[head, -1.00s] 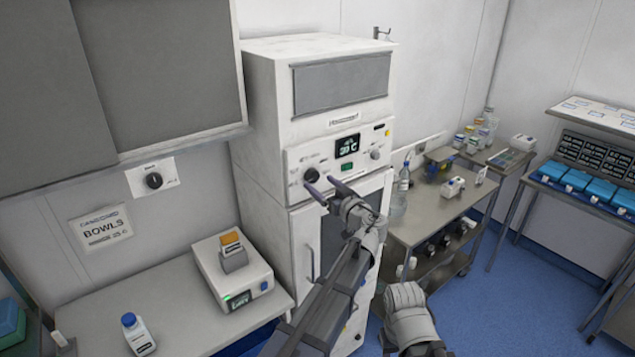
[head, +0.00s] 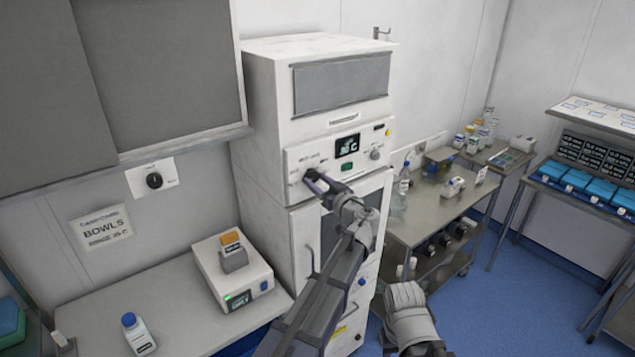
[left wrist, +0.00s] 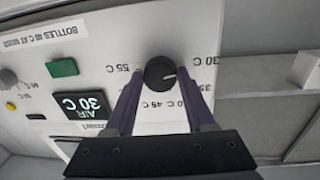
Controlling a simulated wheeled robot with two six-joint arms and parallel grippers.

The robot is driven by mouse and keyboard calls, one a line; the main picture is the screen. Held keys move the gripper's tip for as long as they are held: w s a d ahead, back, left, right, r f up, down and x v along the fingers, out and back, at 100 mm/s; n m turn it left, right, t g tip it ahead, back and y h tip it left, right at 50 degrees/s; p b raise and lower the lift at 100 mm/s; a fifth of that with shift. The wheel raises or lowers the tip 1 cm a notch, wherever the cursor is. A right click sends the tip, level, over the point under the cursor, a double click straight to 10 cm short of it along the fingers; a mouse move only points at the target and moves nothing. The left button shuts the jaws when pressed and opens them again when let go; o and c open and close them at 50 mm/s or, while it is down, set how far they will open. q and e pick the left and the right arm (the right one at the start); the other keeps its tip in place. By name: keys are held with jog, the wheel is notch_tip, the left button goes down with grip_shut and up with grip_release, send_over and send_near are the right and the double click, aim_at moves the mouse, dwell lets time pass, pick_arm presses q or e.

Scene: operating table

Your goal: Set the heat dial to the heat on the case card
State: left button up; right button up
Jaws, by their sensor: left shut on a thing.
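The heat dial (left wrist: 160,73) is a round black knob on the white warming cabinet's front panel. In the left wrist view its white mark points right, near the 30 C and 35 labels; 55 C stands on its other side. My left gripper (left wrist: 162,76) is shut on the dial, one finger on each side. In the head view my left gripper (head: 315,182) covers most of the dial. The cabinet display (left wrist: 82,105) reads AIR 30 C. A wall sign (head: 101,228) reads BOWLS, its small lines illegible. I cannot tell which is the case card.
A green button (left wrist: 62,68) and a label, BOTTLES 40 C AT MOST (left wrist: 45,35), are on the panel. A small white device (head: 232,272) and bottle (head: 138,334) stand on the counter. A steel trolley (head: 440,215) stands right.

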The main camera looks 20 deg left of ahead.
pick_arm(q)
grip_shut()
jog(key=m, duration=0.3)
jog(key=shift+m+p, duration=0.3)
jog(key=shift+p, duration=0.05)
jog(key=shift+r+m+g, duration=0.1)
jog(key=shift+m+g, duration=0.2)
jog(key=shift+m, duration=1.6)
jog(key=shift+p, duration=0.3)
jog(key=o, duration=0.8)
grip_release()
jog(key=shift+v, duration=3.9)
